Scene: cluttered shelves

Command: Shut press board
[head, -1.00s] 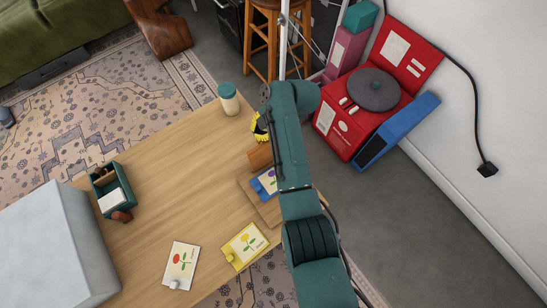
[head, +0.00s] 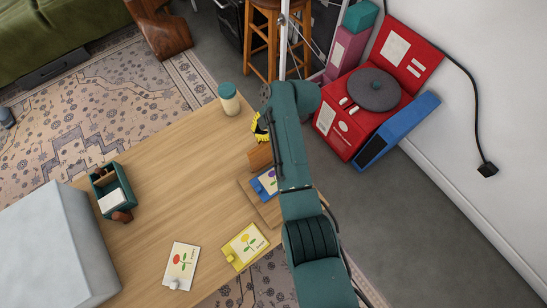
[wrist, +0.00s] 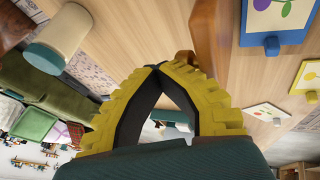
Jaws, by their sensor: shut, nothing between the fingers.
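The press board (head: 257,201) is a light wooden base at the table's right edge. A darker brown wooden panel (head: 260,157), which looks like its raised lid, stands at the base's far end. It also shows in the wrist view (wrist: 209,40). A card with a purple flower and a blue clip (head: 266,184) lies on the base, partly hidden by my arm. My gripper (wrist: 157,67) has yellow ridged fingers that meet at the tips, with nothing between them. It is just beyond the panel, beside its far side; I cannot tell whether they touch.
A yellow flower card (head: 244,246) and a white red-flower card (head: 181,266) lie at the near edge. A jar with a teal lid (head: 229,99) stands at the far edge. A green caddy (head: 112,190) and a grey box (head: 50,245) are left. The table middle is clear.

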